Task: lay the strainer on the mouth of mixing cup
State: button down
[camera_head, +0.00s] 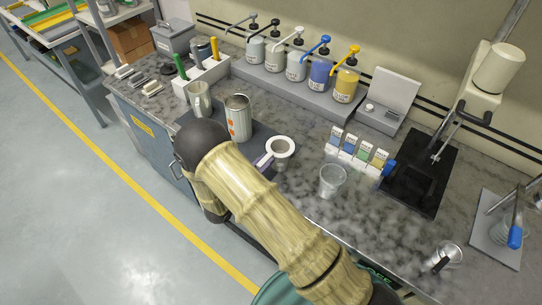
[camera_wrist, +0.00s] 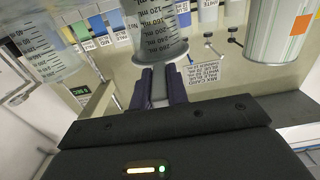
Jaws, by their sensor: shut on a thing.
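The strainer (camera_head: 281,146), a pale round ring with a darker grey inside, is at my gripper's fingertips. My gripper (camera_head: 264,161), with purple fingers, is shut on its grey handle. In the wrist view the strainer's rim (camera_wrist: 161,54) shows just past the fingers, in line with the mouth of a clear graduated cup (camera_wrist: 156,28). I cannot tell whether the ring touches that cup or hovers over it. A second clear cup (camera_head: 332,181) stands open to the right, and also shows in the wrist view (camera_wrist: 42,48). Which one is the mixing cup is unclear.
A paint can (camera_head: 238,118) with an orange mark stands close left, beside a pale jug (camera_head: 199,100). Small colour cards (camera_head: 358,150) stand behind the open cup. Pump bottles (camera_head: 296,67) line the back.

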notch_tip(320, 180, up, 10)
jog(key=shift+r+b, duration=0.1)
jog(key=shift+b, duration=1)
jog(key=c, duration=1.9)
grip_release()
grip_shut()
jog(key=s+d+f+m+g+h+p, duration=0.2)
jog(key=s+d+m+g+h, duration=0.3)
jog(key=d, duration=0.8)
jog(key=shift+s+m+g+h, duration=0.3)
jog(key=shift+s+m+g, duration=0.2)
jog(key=shift+s+g, duration=0.7)
jog(key=shift+f+b, duration=1.65)
jog(key=shift+f, duration=1)
